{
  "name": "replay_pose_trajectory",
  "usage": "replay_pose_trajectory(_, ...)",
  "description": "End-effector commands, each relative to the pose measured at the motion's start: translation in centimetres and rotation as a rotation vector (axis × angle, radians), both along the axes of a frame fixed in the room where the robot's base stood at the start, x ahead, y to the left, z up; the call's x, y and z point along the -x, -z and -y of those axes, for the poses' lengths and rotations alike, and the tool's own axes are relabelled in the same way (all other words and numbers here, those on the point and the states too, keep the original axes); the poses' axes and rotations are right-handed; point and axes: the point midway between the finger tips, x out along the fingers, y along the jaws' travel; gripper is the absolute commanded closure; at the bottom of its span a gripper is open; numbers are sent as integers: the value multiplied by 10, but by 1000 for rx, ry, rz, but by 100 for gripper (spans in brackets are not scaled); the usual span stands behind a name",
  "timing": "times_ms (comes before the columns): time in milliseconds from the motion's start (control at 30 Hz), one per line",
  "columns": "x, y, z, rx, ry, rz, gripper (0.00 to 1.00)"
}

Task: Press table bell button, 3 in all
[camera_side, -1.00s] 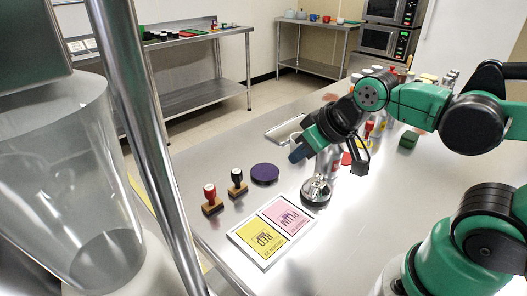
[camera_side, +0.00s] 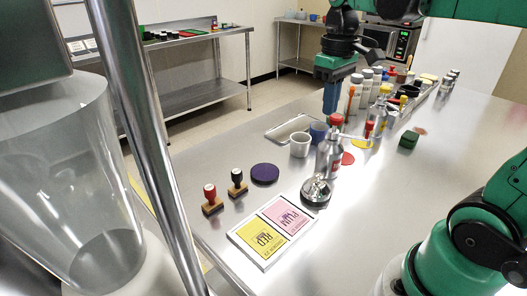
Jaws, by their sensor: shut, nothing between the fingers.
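My gripper (camera_side: 331,112) points down above and behind the bell, near the red-topped metal bottle (camera_side: 329,155). Its blue fingers are together and hold nothing. The fingertips are partly hidden behind the bottle's red top.
A white tray with yellow and pink cards (camera_side: 272,232), two stamps (camera_side: 211,199) and a purple pad (camera_side: 265,173) lie left of the bell. A white cup (camera_side: 300,145) and several bottles stand behind. The table (camera_side: 385,205) right of the bell is clear.

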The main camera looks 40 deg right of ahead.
Motion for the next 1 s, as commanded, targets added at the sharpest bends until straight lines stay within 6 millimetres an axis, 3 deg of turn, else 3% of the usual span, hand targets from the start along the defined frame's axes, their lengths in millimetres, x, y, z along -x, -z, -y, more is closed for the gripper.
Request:
replay_pose_trajectory(267,-1,12,0,0,0,2,100)
replay_pose_trajectory(800,0,101,0,1,0,2,100)
replay_pose_trajectory(1000,0,126,0,1,0,3,100)
